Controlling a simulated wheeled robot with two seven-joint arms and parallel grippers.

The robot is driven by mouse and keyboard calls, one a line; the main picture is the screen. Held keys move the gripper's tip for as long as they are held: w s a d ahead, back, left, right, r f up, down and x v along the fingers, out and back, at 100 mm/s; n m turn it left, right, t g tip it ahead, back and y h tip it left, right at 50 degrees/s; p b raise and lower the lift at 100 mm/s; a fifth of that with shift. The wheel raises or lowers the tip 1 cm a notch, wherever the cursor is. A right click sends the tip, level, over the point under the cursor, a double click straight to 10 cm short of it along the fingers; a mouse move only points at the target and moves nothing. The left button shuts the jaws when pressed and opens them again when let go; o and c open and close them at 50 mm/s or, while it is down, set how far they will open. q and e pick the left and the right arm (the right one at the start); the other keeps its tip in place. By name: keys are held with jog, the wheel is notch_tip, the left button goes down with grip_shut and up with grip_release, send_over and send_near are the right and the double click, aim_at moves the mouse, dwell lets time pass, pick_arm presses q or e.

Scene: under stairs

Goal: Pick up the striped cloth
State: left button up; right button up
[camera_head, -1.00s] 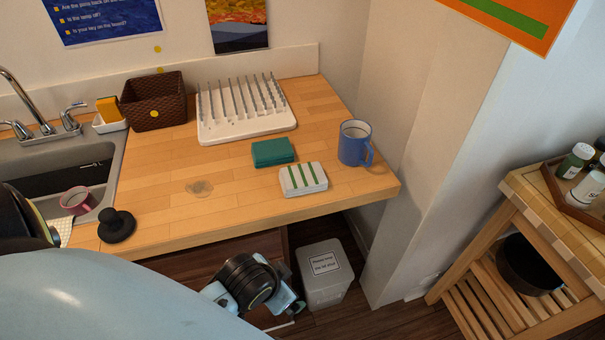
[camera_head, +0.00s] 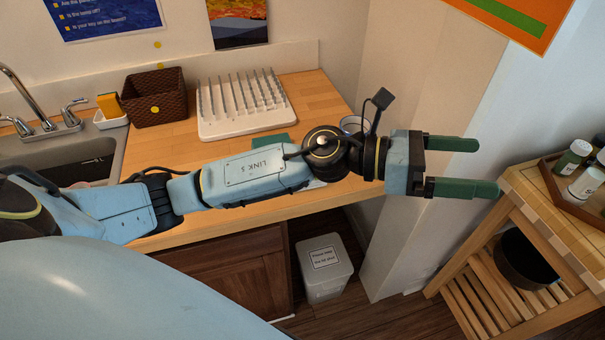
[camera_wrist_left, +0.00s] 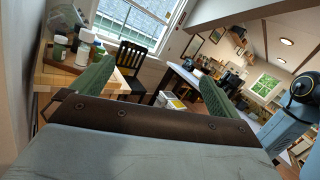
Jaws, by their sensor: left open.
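The striped cloth, white with green stripes in the earlier head view, is almost wholly hidden behind my left arm now; only a pale sliver (camera_head: 316,184) that seems to be its edge shows below the forearm. My left arm stretches right across the counter. My left gripper (camera_head: 484,167) is open and empty, its green fingers pointing right, beyond the counter's right end and well to the right of the cloth. Its two spread fingers also show in the left wrist view (camera_wrist_left: 157,72), with nothing between them. My right gripper is not in view.
A teal cloth (camera_head: 270,143) and a mug (camera_head: 352,124) are partly hidden by my arm. A white drying rack (camera_head: 245,128) and a brown basket (camera_head: 153,98) stand behind. A wooden cart (camera_head: 520,200) with bottles is near my fingers. A bin (camera_head: 323,268) stands below.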

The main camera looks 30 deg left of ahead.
pick_arm(q)
jog(key=w+a+f+m+g+y, duration=0.1)
jog(key=a+f+m+g+y, duration=0.55)
jog(key=f+m+y, duration=0.35)
jog(key=w+a+m+y, duration=0.2)
jog(key=a+y, duration=0.3)
jog(key=a, duration=0.6)
jog(key=w+a+m+y, duration=0.2)
jog(key=a+m+y, duration=0.15)
jog(key=a, duration=0.85)
jog(key=shift+n+t+y, duration=0.35)
notch_tip(320, 180, down, 7)
jog(key=shift+w+r, duration=0.1)
jog(key=shift+w, duration=0.05)
jog(key=shift+f+p, duration=0.65)
jog(key=shift+f, duration=2.4)
jog(key=c, duration=0.6)
